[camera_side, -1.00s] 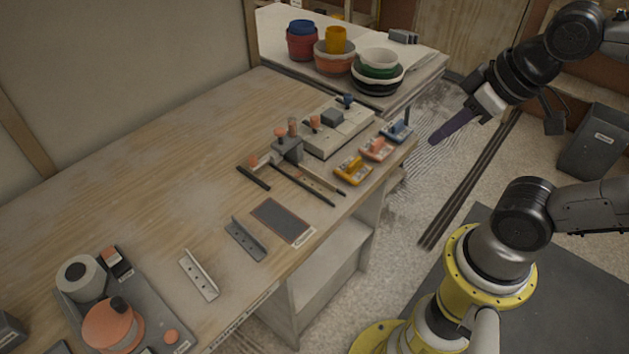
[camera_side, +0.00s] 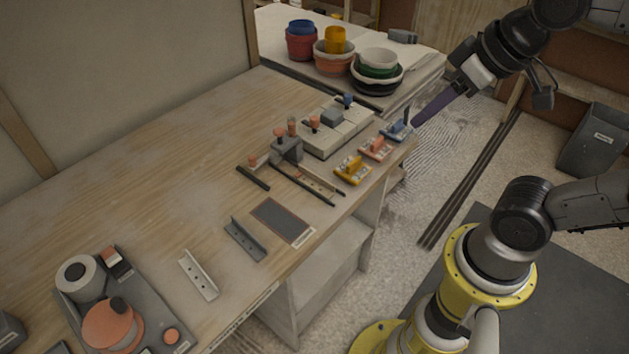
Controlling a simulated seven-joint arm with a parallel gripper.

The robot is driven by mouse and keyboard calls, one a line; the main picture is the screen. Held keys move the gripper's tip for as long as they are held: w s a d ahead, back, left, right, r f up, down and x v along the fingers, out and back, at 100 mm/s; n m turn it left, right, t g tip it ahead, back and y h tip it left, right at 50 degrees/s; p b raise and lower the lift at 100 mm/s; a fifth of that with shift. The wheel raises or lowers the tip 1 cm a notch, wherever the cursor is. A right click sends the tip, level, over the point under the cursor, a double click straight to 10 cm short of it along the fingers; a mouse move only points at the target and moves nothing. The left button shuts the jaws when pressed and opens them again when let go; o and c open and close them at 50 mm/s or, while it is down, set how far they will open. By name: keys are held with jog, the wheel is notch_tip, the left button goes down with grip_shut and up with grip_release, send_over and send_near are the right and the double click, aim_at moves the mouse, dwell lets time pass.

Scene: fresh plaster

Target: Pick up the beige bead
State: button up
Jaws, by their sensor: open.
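The beige bead (camera_side: 198,276) is a short angled strip with small holes, lying on the wooden bench near its front edge. A similar dark grey angled strip (camera_side: 245,240) lies to its right and a little farther back. My gripper (camera_side: 417,122) has long purple fingers and is over the far right end of the bench, beside the small blue-handled tool. It is well away from the beige bead. The gap between the fingers is hard to see from this side, and nothing shows held in them.
A dark rectangular plate (camera_side: 282,220), thin black rods, a grey block fixture (camera_side: 287,149) and yellow, orange and blue tools stand toward the right. A grey tray (camera_side: 155,325) with round parts is left of the bead. Stacked bowls (camera_side: 377,72) stand at the back. Bare bench lies behind the bead.

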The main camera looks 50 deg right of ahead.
jog(key=w+g, duration=0.2)
jog(key=w, duration=0.7)
jog(key=g, duration=0.3)
send_over(313, 181)
jog(key=s, duration=0.3)
notch_tip(313, 181, down, 12)
jog(key=shift+g, duration=0.5)
jog(key=f, duration=1)
jog(key=shift+d+f, duration=0.1)
jog(key=shift+d, duration=0.15)
jog(key=shift+s+f, duration=0.1)
jog(key=shift+f, duration=2.8)
jog(key=shift+c, duration=0.2)
grip_shut()
